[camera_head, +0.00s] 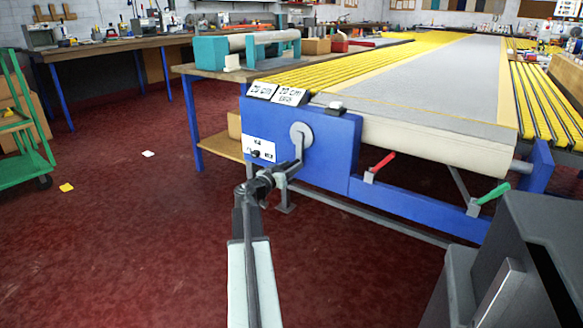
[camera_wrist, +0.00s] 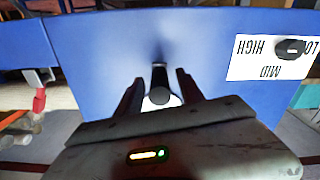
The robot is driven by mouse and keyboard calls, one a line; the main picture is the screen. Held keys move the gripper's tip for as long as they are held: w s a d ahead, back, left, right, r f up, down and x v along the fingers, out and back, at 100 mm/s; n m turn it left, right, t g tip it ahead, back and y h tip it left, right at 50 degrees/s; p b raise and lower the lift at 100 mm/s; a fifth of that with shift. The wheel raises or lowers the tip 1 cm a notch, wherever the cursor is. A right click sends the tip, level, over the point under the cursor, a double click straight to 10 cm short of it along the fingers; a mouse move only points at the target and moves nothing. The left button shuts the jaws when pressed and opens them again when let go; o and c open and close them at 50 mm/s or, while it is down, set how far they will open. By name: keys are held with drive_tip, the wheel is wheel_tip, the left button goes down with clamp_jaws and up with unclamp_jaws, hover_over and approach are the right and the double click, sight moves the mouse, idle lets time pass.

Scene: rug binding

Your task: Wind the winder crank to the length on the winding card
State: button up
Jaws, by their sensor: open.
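The winder crank (camera_head: 301,135) is a pale grey disc on the blue end panel, with its arm hanging downward. My gripper (camera_head: 278,176) is at the lower end of that arm, in front of the panel. In the wrist view my gripper (camera_wrist: 159,80) has its two dark fingers apart, with a dark crank handle (camera_wrist: 160,76) between them; contact cannot be told. Two white cards, a left card (camera_head: 262,90) and a right card (camera_head: 290,97), stand on top of the panel with lengths in cm; the numbers are too small to read surely.
A white LOW/MID/HIGH plate with a black knob (camera_wrist: 290,48) is beside the crank. A red lever (camera_head: 382,162) and a green lever (camera_head: 493,194) are to the right on the blue frame. A green trolley (camera_head: 30,120) stands far left. Red floor at left is mostly clear.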

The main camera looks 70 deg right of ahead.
drive_tip(key=shift+d, duration=0.25)
drive_tip(key=shift+c, duration=0.4)
drive_tip(key=shift+a, duration=0.1)
clamp_jaws()
idle(0.8)
